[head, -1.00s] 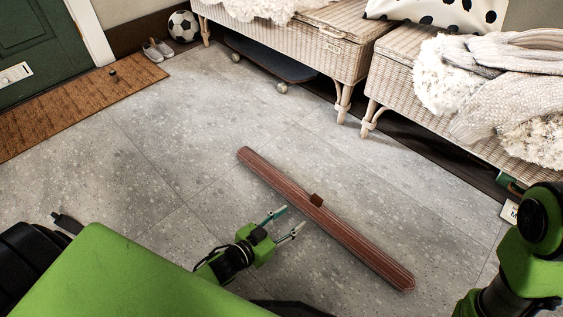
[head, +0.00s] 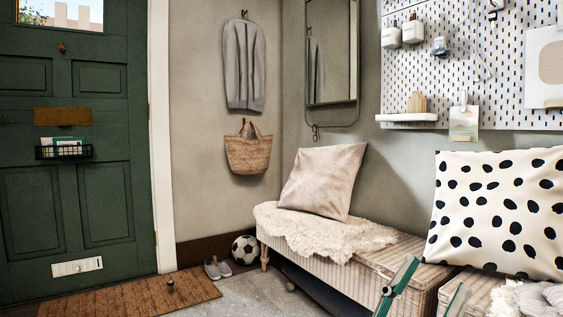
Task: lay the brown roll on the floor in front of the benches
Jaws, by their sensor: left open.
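The brown roll is out of the head view, which now looks up at the door and wall. A pale wicker bench (head: 345,272) stands along the wall, and a second wicker bench (head: 480,284) is partly cut off at the bottom right. A small patch of grey floor (head: 245,293) shows in front of the first bench. My left gripper (head: 429,290) is in the lower right, its two teal-tipped fingers apart with nothing between them. It appears in front of the benches. My right gripper is out of view.
A brown doormat (head: 140,299) lies before the green door (head: 80,190). Grey shoes (head: 217,268) and a football (head: 245,250) sit by the wall beside the first bench. A fleece (head: 325,237) and a plain cushion (head: 322,180) are on that bench; a spotted cushion (head: 490,225) is farther right.

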